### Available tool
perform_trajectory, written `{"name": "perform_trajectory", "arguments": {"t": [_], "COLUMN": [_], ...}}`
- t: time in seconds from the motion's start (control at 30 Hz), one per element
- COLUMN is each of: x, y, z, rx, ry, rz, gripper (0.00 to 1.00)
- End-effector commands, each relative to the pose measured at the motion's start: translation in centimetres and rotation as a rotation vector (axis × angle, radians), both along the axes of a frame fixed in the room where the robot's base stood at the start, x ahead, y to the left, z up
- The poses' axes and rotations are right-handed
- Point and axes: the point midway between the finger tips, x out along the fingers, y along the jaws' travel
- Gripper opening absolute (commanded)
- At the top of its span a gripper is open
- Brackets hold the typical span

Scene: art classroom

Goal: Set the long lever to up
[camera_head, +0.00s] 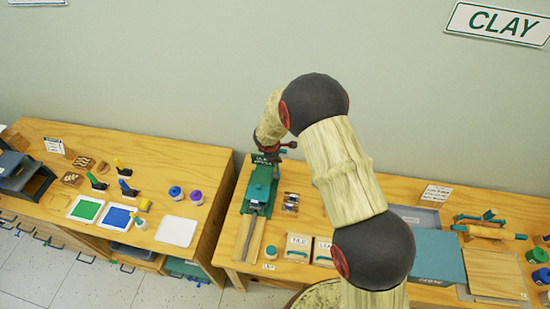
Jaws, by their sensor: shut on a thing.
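A green press-like device (260,186) stands on the right-hand wooden table, near its left end. My gripper (274,154) is at the top back of this device, small and dark in the head view. It is shut on what looks like the long lever, whose teal end (284,151) shows just beside the fingers. Most of the lever is hidden by the gripper and the device, so its exact angle is hard to tell.
My arm covers the middle of the right-hand table. A small metal item (291,202) and two labelled boxes (298,247) stand close to the device. A teal board (437,256) and a rolling pin (488,231) lie further right. A gap separates the left table (140,150).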

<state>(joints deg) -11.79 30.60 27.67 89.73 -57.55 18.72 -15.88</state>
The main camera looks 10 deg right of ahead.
Motion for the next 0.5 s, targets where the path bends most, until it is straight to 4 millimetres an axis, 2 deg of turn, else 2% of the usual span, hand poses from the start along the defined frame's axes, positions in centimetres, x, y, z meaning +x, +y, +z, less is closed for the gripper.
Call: {"name": "perform_trajectory", "arguments": {"t": [0.03, 0.2, 0.5], "x": [1.0, 2.5, 3.9], "y": [-0.4, -1.0, -1.6], "z": [0.9, 1.1, 1.0], "rx": [-0.002, -0.003, -0.004], "ry": [-0.010, -0.010, -0.007], "rz": [0.000, -0.001, -0.001], "gripper": [0.00, 0.00, 0.00]}}
